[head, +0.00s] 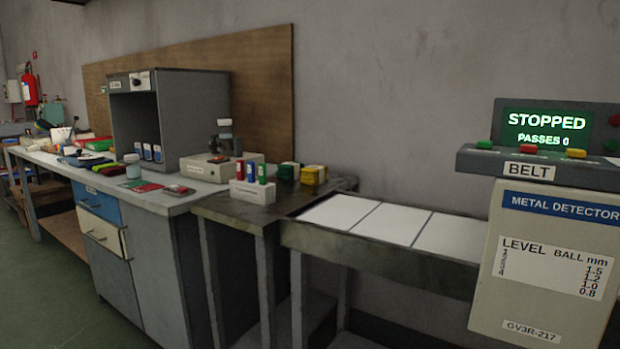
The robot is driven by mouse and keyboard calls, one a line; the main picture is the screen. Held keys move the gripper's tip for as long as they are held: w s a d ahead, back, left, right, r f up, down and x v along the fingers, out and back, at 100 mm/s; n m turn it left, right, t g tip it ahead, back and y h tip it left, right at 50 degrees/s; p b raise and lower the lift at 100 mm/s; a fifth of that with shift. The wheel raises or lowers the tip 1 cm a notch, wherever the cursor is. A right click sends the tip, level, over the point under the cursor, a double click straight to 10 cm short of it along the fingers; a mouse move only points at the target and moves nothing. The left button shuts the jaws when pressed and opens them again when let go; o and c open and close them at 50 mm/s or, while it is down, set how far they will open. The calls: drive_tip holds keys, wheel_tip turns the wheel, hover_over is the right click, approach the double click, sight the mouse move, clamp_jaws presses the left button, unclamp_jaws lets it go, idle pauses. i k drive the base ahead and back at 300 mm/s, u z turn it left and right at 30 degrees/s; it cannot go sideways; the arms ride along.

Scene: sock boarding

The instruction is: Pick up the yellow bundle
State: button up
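A small yellow block-like thing (311,176), which looks like the yellow bundle, sits at the back right of the dark side table (262,213). A dark green block (287,173) of similar size stands beside it on the left. Each seems to have a pale band or label, too small to read. My gripper is not in view, so I cannot see its state.
A white holder (252,191) with red, green and blue pieces stands left of the blocks. A grey machine (218,168) is behind. A belt with white panels (388,222) runs right to the metal detector (548,262), whose screen reads STOPPED. Green floor (45,300) is clear.

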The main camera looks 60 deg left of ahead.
sight(313, 176)
drive_tip(key=u, duration=2.5)
drive_tip(key=k, duration=0.4)
drive_tip(key=u, duration=1)
drive_tip(key=k, duration=0.95)
drive_tip(key=u, duration=0.65)
drive_tip(key=i, duration=1.45)
drive_tip(key=z, duration=0.2)
drive_tip(key=i, duration=1.85)
drive_tip(key=z, duration=0.7)
drive_tip(key=i, duration=1.4)
drive_tip(key=z, duration=1.9)
drive_tip(key=i, duration=0.9)
drive_tip(key=z, duration=0.9)
